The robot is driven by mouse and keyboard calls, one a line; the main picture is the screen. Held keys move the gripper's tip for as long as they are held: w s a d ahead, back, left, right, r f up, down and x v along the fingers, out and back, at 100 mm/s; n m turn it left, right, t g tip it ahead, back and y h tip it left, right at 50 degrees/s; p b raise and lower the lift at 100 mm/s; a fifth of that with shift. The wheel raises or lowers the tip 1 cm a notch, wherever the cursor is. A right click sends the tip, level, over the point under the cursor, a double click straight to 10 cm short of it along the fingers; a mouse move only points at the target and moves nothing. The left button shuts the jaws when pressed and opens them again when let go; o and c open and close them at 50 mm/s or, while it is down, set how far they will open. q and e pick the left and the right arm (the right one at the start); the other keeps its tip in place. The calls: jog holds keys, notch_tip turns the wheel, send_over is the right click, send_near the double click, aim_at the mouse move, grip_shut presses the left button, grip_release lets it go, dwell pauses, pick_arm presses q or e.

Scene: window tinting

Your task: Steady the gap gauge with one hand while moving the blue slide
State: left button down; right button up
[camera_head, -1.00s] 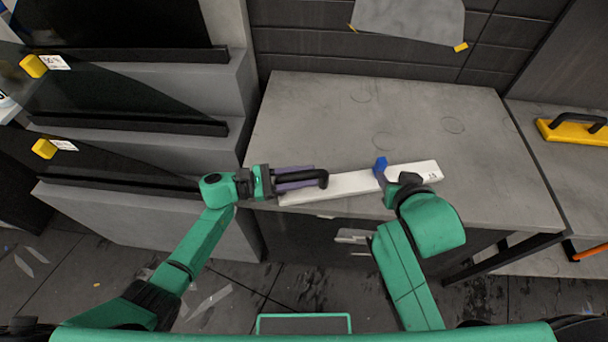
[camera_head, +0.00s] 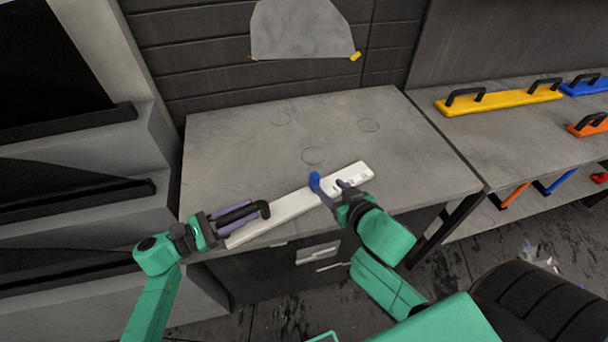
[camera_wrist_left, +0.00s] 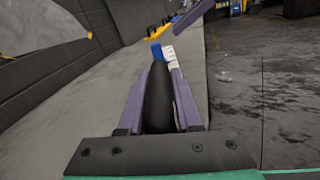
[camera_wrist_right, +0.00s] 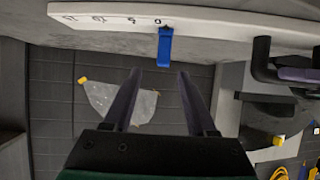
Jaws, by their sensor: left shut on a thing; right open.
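The white gap gauge (camera_head: 292,206) lies on the grey bench near its front edge, slanting up to the right. Its black handle (camera_head: 243,212) is at its left end. My left gripper (camera_head: 240,214) is shut on that handle; the left wrist view shows the handle (camera_wrist_left: 158,98) between the two purple fingers. The blue slide (camera_head: 316,182) sits on the gauge right of its middle. My right gripper (camera_head: 331,191) is open beside the slide. In the right wrist view the slide (camera_wrist_right: 165,46) is beyond the gap between the empty fingers (camera_wrist_right: 157,80), close to the gauge's printed marks.
The bench top (camera_head: 240,140) behind the gauge is clear. A grey sheet (camera_head: 302,32) is taped on the back wall. On the right bench stand a yellow handled bar (camera_head: 500,100) and an orange one (camera_head: 590,124). Dark shelves (camera_head: 75,195) are at the left.

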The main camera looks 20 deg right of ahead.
aim_at(315, 182)
jog(key=shift+n+t+y, duration=0.4)
jog(key=shift+n+y, duration=0.1)
jog(key=shift+y, duration=0.3)
jog(key=x, duration=1.2)
jog(key=shift+s+d+f, duration=0.1)
jog(key=shift+s+f, duration=0.05)
jog(key=shift+f, duration=0.2)
grip_shut()
